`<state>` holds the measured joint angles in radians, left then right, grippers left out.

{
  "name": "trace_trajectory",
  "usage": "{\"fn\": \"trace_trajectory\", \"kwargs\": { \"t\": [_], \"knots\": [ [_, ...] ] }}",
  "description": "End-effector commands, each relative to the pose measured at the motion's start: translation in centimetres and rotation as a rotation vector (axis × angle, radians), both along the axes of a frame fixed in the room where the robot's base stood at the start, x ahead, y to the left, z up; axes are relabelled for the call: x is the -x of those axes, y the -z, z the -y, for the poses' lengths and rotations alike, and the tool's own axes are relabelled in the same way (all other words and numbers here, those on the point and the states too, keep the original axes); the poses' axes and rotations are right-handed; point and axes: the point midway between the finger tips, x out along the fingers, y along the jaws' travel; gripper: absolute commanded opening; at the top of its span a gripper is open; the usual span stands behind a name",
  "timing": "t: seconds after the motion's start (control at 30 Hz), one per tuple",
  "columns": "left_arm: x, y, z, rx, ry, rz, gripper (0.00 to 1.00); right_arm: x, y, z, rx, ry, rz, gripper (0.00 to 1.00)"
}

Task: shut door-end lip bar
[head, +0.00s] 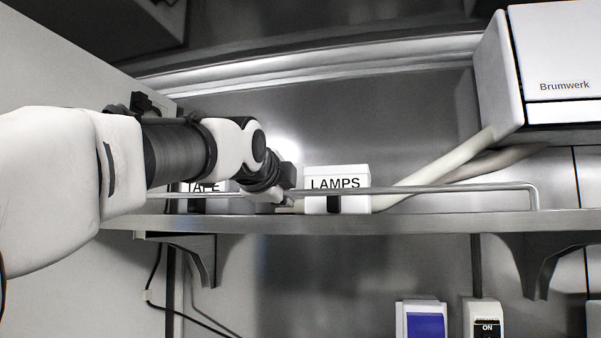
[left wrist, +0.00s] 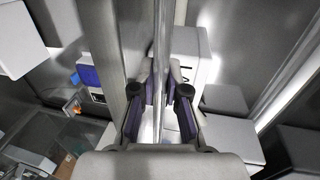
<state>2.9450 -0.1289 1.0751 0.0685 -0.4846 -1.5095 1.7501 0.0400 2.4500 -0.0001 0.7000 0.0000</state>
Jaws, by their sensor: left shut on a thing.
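The lip bar (head: 450,188) is a thin metal rail running along the front of the shelf, a little above its edge, with its right end bent down to the shelf. My left gripper (head: 286,194) is at the bar, just left of the LAMPS box. In the left wrist view, the bar (left wrist: 161,30) passes between the two fingers of my left gripper (left wrist: 162,88), which are shut on it. The bar's left part is partly hidden behind my left arm. My right gripper is in neither view.
The shelf (head: 400,223) carries a white LAMPS box (head: 350,178) and a TAPE box (head: 190,187) partly hidden by my arm. A white Brumwerk unit (head: 550,55) hangs at upper right with pale pipes (head: 430,165). Below are a blue-fronted box (head: 424,325) and an ON switch (head: 487,328).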

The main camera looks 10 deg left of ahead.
Motion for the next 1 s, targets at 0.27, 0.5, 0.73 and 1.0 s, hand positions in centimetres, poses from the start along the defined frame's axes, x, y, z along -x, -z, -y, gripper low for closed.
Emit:
{"fn": "trace_trajectory", "kwargs": {
  "t": [0.27,0.5,0.73,1.0],
  "knots": [
    [-0.05,-0.02,0.0,-0.001,0.0,-0.023,0.0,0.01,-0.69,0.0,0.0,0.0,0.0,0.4],
    [-0.05,0.0,-0.01,0.0,0.0,-0.023,0.0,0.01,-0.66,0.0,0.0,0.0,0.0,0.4],
    [-0.05,0.0,-0.01,0.0,0.0,-0.023,0.39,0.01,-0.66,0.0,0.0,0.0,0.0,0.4],
    [-0.05,0.05,-0.01,0.0,0.0,-0.022,0.39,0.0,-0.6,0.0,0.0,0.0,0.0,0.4]
  ]
}}
